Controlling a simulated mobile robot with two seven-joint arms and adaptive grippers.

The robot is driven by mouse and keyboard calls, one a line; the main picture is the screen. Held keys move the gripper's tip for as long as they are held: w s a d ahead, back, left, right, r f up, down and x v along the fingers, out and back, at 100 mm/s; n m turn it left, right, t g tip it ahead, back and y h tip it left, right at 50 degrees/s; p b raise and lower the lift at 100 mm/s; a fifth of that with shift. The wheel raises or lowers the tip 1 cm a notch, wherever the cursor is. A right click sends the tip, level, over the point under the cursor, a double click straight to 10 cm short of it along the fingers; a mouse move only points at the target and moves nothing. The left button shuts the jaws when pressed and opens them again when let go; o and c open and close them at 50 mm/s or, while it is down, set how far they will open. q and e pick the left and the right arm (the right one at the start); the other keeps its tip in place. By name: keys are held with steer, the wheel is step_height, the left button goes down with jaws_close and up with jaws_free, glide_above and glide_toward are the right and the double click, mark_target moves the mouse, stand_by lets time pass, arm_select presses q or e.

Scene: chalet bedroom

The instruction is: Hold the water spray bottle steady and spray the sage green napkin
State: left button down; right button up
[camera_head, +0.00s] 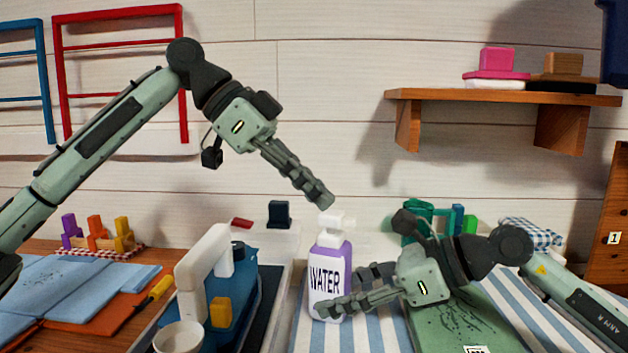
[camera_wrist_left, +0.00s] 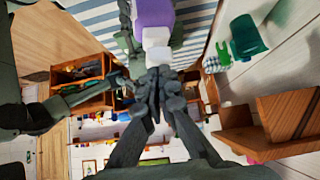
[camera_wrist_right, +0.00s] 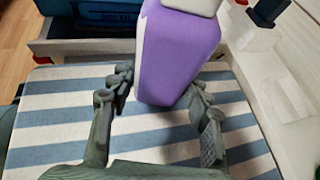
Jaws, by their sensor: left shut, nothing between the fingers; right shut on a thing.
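The water spray bottle (camera_head: 331,268) is purple with a white WATER label and a white spray head (camera_head: 336,220). It stands upright on a blue-and-white striped cloth. My right gripper (camera_head: 348,290) is shut on its lower body from the right; in the right wrist view the fingers (camera_wrist_right: 160,95) flank the purple bottle (camera_wrist_right: 178,55). My left gripper (camera_head: 322,200) is shut and empty, its fingertips just above the spray head; I cannot tell whether they touch it. The left wrist view shows the shut fingers (camera_wrist_left: 158,82) near the bottle's white top (camera_wrist_left: 157,38). A sage green napkin (camera_head: 440,333) with a twig print lies partly under my right arm.
A white-and-blue sewing-machine-like device (camera_head: 207,262) and a white bowl (camera_head: 178,338) stand left of the bottle. Blue cloths (camera_head: 70,290) lie farther left. A green watering can (camera_head: 425,217) is behind my right arm. A wooden shelf (camera_head: 500,97) is on the wall.

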steer(key=shift+f, duration=0.2)
arm_select(q)
steer(key=shift+s+f, duration=0.1)
steer(key=shift+f, duration=1.2)
arm_select(e)
steer(key=shift+s, duration=0.1)
steer(key=shift+r, duration=0.1)
arm_select(q)
steer(key=a+r, duration=0.7)
steer(key=r, duration=0.5)
steer(key=shift+r, duration=0.25)
arm_select(e)
steer(key=o, duration=0.9)
steer(key=shift+w, duration=0.2)
steer(key=shift+o, duration=0.2)
